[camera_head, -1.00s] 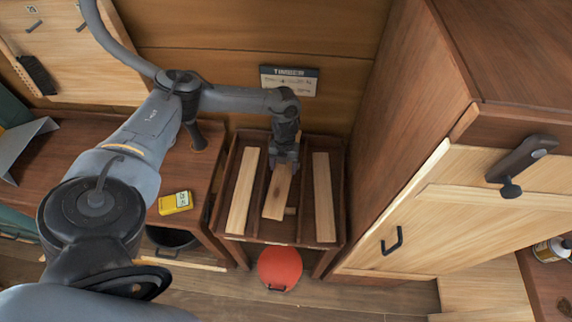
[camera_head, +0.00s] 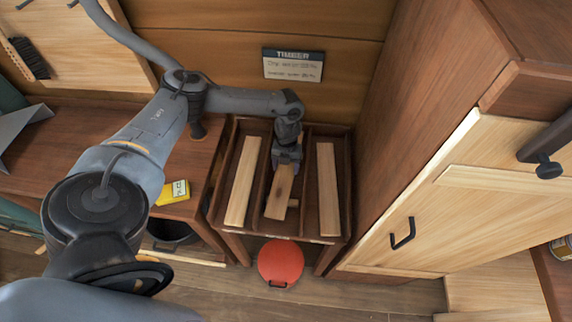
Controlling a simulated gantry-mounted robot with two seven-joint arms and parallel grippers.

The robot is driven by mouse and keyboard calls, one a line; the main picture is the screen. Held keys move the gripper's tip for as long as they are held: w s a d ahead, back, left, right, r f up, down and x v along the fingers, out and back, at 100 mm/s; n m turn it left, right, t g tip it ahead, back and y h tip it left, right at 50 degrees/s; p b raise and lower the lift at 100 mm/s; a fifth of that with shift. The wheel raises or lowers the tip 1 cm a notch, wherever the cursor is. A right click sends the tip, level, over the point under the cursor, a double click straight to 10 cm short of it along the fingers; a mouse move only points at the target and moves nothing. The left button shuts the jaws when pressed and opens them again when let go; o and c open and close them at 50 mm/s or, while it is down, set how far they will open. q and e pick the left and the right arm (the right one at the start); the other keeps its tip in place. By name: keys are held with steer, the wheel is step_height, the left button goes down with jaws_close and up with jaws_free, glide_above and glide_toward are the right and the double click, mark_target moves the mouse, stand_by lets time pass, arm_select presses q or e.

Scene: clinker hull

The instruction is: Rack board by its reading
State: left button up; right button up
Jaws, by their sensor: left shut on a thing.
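A wooden rack (camera_head: 310,237) with three compartments stands near the middle of the head view. A pale board (camera_head: 242,183) lies in its left compartment and another pale board (camera_head: 328,190) in its right one. A third board (camera_head: 280,190), with a darker patch, is in the middle compartment. My left gripper (camera_head: 286,160) points down over the middle compartment and is shut on the upper end of this board. The gripper hides that end. A small piece of wood shows beside the board's lower end. My right gripper is not in view.
A "TIMBER" sign (camera_head: 293,65) with small writing hangs on the wall behind. A yellow meter (camera_head: 173,192) lies on the left bench. A red round-topped object (camera_head: 281,262) is below the rack's front. A tall wooden cabinet (camera_head: 420,130) bounds the right side.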

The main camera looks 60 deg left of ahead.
arm_select(q)
steer(key=shift+f, duration=0.35)
stand_by(0.6)
steer(key=o, duration=1.2)
steer(key=shift+o, duration=0.2)
